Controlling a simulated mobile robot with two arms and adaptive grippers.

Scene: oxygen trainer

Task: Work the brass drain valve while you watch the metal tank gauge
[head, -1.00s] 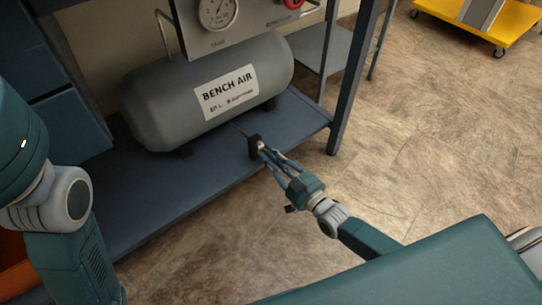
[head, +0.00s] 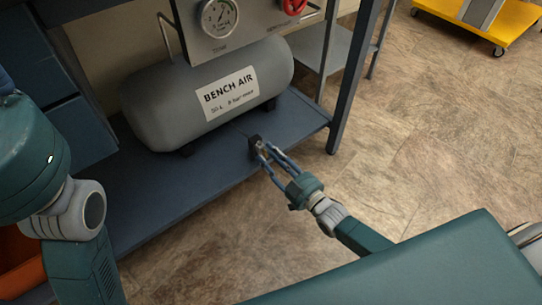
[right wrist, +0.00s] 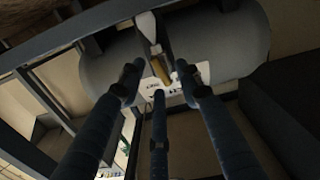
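The round white tank gauge (head: 220,17) is on a grey panel above the grey tank (head: 160,105), labelled BENCH AIR. Its needle reading is too small to tell. My right gripper (head: 268,151) is at a small dark block (head: 254,143) on the front edge of the blue shelf.
The blue shelf (head: 170,195) lies under the tank, with a bench leg (head: 350,80) at its right. A red knob (head: 293,5) sits on the panel. A yellow cart (head: 470,22) stands far right. The brown floor (head: 430,130) between is clear.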

